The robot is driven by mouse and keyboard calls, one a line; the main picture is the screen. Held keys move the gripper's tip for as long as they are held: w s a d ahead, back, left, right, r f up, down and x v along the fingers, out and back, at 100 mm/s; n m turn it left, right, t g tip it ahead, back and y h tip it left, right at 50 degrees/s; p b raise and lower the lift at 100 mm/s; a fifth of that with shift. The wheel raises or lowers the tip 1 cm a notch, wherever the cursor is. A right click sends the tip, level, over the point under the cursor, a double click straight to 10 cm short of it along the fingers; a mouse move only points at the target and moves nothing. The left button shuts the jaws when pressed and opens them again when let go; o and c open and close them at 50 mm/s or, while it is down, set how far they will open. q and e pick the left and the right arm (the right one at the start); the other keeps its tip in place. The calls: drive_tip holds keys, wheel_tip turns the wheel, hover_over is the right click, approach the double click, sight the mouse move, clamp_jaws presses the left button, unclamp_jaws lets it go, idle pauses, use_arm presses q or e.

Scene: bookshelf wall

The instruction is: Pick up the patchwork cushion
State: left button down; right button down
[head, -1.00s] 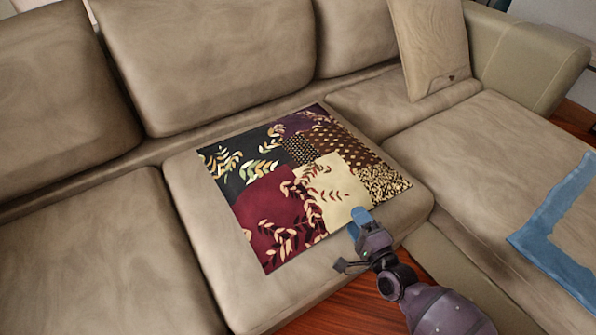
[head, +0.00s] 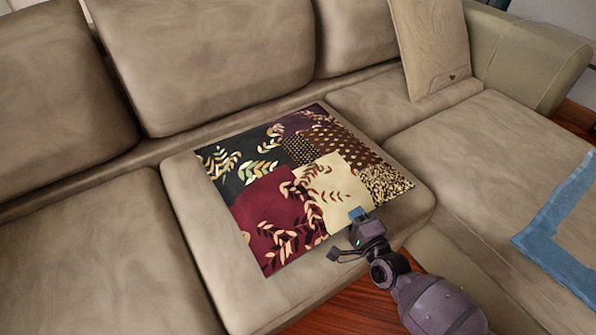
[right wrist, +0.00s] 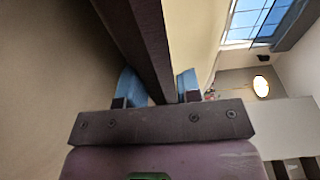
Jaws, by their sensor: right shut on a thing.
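The patchwork cushion (head: 300,180) lies flat on the middle seat of the beige sofa. It has dark green, purple, maroon, cream and brown patches with leaf prints and dots. My right gripper (head: 357,213) is at its front edge, by the cream patch, and is shut on that edge. In the right wrist view the blue fingers of the right gripper (right wrist: 155,90) stand on both sides of a dark strip, with a cream surface of the cushion (right wrist: 190,35) beside it. The part of the edge between the fingers is hidden in the head view. My left gripper is not in view.
The beige sofa (head: 90,235) has back cushions behind the seat. A light wood-coloured board (head: 430,45) leans against the back at the upper right. A blue frame-like item (head: 548,240) lies on the right seat. Reddish wooden floor (head: 345,308) shows in front.

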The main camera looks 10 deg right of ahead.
drive_tip(key=shift+r, duration=0.2)
